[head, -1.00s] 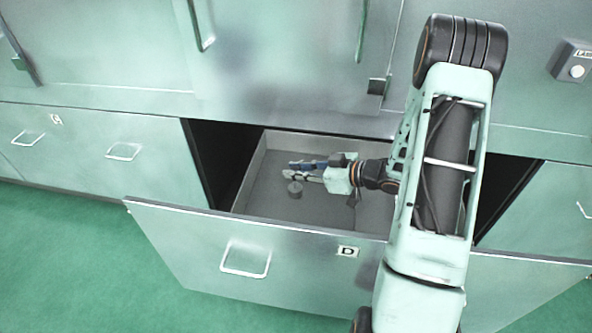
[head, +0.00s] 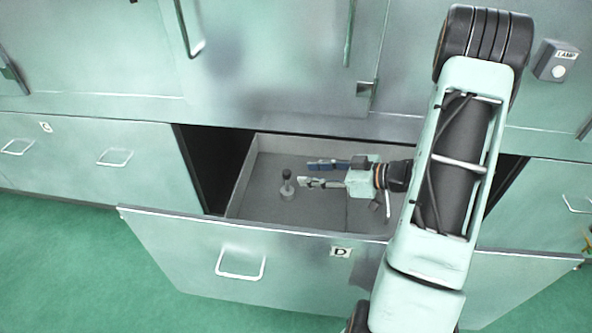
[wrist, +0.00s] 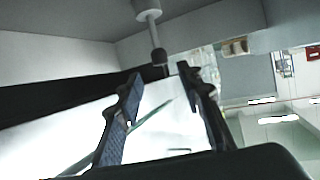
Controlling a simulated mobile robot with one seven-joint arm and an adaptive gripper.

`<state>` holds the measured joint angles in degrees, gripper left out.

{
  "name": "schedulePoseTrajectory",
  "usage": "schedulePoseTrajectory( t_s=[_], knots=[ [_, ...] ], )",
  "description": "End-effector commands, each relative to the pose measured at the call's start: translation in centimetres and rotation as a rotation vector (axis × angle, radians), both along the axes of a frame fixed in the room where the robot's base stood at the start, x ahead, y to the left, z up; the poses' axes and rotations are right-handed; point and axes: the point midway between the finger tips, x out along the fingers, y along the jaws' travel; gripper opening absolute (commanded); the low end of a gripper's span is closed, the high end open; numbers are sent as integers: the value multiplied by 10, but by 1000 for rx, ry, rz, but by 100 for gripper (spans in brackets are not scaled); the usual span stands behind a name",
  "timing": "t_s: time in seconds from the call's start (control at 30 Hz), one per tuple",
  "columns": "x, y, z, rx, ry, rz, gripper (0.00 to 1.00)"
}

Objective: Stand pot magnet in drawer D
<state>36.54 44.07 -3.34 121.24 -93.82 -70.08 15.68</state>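The pot magnet (head: 287,190) stands upright on the floor of the open drawer D (head: 190,245), with its grey disc base down and a dark knob on top of its stem. My gripper (head: 304,174) is inside the drawer just right of the magnet, its fingers apart and pointing left. A gap shows between the fingertips and the magnet. The wrist view, which is upside down, shows the magnet (wrist: 149,15) beyond the open, empty fingers (wrist: 158,75).
The drawer floor around the magnet is bare. A closed drawer marked C (head: 80,155) is at the left. Cabinet doors (head: 265,55) rise behind, and a small switch box (head: 556,61) is at the upper right. Green floor lies in front.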

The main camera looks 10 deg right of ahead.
Motion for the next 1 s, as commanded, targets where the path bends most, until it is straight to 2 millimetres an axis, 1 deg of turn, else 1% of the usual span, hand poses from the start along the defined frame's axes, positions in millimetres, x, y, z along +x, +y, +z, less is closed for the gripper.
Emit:
schedulePoseTrajectory(
  t_s=[0.03,0.13,0.3,0.43,0.83,0.93,1.0],
  knots=[
    [-6,-7,6,1,-1,-2,34],
    [-15,-18,10,1,1,-3,34],
    [-22,-26,14,2,1,0,34],
    [-24,-27,15,1,2,0,34],
    [-23,-27,15,-2,1,-1,34],
    [-14,-28,16,-38,5,-22,34],
    [-1,-33,17,-91,13,-62,34]
  ],
)
